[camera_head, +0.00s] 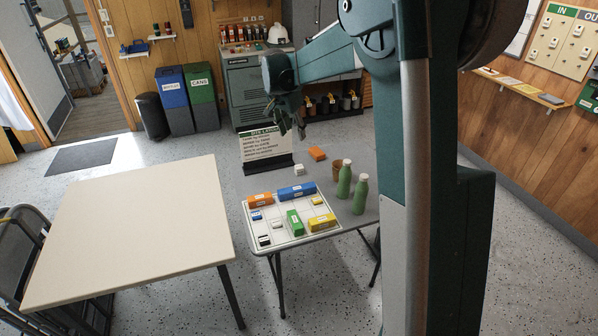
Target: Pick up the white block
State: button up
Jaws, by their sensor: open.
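A small white block (300,169) stands on the grey table (345,160), left of an orange block (317,154) and behind the white gridded mat (285,208).
Blue, orange, green and yellow blocks lie on the mat. Two green bottles (351,189) and a brown cup (337,173) stand right of the white block. A sign (266,143) stands at the back left. The cream table (135,225) at left is bare.

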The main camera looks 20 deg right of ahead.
jog(key=w+d+f+m+g, duration=0.1)
jog(key=w+d+f+m, duration=0.2)
jog(key=w+f, duration=0.75)
jog(key=m+g+h, duration=0.1)
jog(key=m, duration=0.2)
send_near(299, 167)
notch_tip(299, 167, down, 2)
jog(key=shift+d+f, duration=0.3)
jog(key=shift+f, duration=0.1)
jog(key=shift+x, duration=1.3)
jog(key=shift+w, duration=0.1)
jog(key=shift+b+x, duration=0.6)
jog(key=shift+x, duration=2)
jog(key=shift+w+d, duration=0.1)
jog(key=shift+d, duration=0.1)
jog(key=shift+r, duration=0.1)
jog(key=c, duration=1)
